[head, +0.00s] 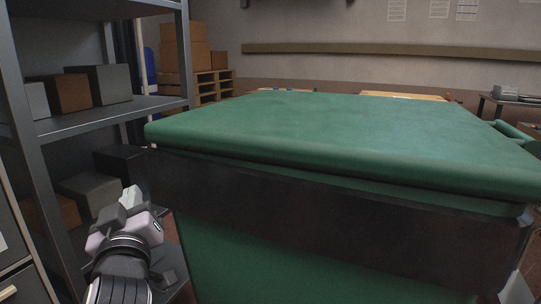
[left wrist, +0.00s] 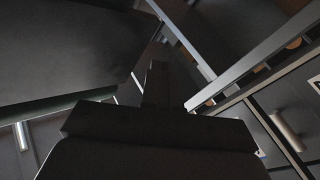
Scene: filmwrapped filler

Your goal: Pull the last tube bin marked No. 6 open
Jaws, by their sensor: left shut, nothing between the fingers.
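My left gripper (head: 131,198) is at the lower left of the head view, in front of the grey shelf rack and left of the big green-topped unit. It is shut and empty; its dark fingers also show in the left wrist view (left wrist: 157,84). No bin with a readable No. 6 shows. A dark drawer front with a pale bar handle (head: 8,292) is cut off at the lower left edge of the head view. In the left wrist view, one bar handle (left wrist: 287,131) is at the right and another (left wrist: 22,136) at the left. My right gripper is not in view.
A large green-topped unit (head: 350,130) with a dark front band fills the middle and right. A grey shelf rack (head: 110,108) with several boxes stands at the left, close to my left arm. Cardboard boxes (head: 183,45) are stacked behind.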

